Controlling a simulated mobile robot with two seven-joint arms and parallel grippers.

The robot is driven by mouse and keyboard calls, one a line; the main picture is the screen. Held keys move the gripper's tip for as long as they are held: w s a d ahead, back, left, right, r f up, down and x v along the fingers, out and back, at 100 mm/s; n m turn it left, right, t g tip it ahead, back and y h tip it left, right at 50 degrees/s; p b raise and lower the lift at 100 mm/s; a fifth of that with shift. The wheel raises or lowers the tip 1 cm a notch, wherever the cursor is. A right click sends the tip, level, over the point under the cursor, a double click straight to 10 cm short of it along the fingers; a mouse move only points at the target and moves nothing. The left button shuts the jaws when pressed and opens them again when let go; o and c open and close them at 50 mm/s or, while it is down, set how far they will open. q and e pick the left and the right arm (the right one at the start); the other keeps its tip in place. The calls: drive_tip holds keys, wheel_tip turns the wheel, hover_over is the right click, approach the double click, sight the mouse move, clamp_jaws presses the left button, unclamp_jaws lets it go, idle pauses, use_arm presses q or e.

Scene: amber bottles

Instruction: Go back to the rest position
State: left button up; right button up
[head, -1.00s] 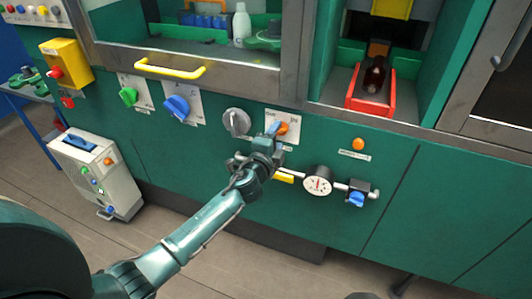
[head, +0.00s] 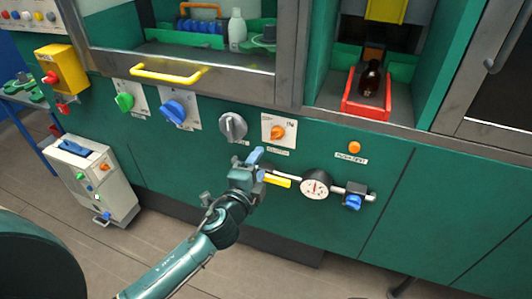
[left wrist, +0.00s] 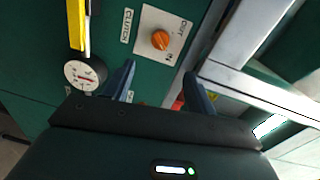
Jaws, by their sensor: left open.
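My left gripper (head: 256,163) is in front of the green machine panel, just below the orange clutch knob (head: 277,132). In the left wrist view the gripper (left wrist: 160,85) has its two blue fingers apart with nothing between them. The orange knob on its white plate also shows there (left wrist: 160,40), beyond the fingers and apart from them. My right gripper is not in either view.
A grey knob (head: 233,126), blue knob (head: 173,110) and green knob (head: 124,101) line the panel. A pressure gauge (head: 316,185) and yellow lever (head: 278,181) sit by the gripper. A red holder (head: 352,105) carries an amber bottle (head: 370,80).

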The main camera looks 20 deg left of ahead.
use_arm(q)
drive_tip(key=s+d+f+n+g+h+p, duration=0.1)
drive_tip(key=s+f+n+g, duration=0.1)
drive_tip(key=s+f+n, duration=0.2)
drive_tip(key=s+d+f+n+g+h, duration=0.1)
drive_tip(key=s+f+n, duration=0.3)
drive_tip(key=s, duration=0.6)
drive_tip(key=s+d+f+n+g+p, duration=0.1)
drive_tip(key=s+d+f+n+g, duration=0.1)
drive_tip(key=s+n, duration=0.4)
wheel_tip(320, 180, down, 2)
drive_tip(key=shift+s+d+g+h+p, duration=0.3)
drive_tip(key=shift+s+g+h, duration=0.1)
drive_tip(key=shift+s+g, duration=0.45)
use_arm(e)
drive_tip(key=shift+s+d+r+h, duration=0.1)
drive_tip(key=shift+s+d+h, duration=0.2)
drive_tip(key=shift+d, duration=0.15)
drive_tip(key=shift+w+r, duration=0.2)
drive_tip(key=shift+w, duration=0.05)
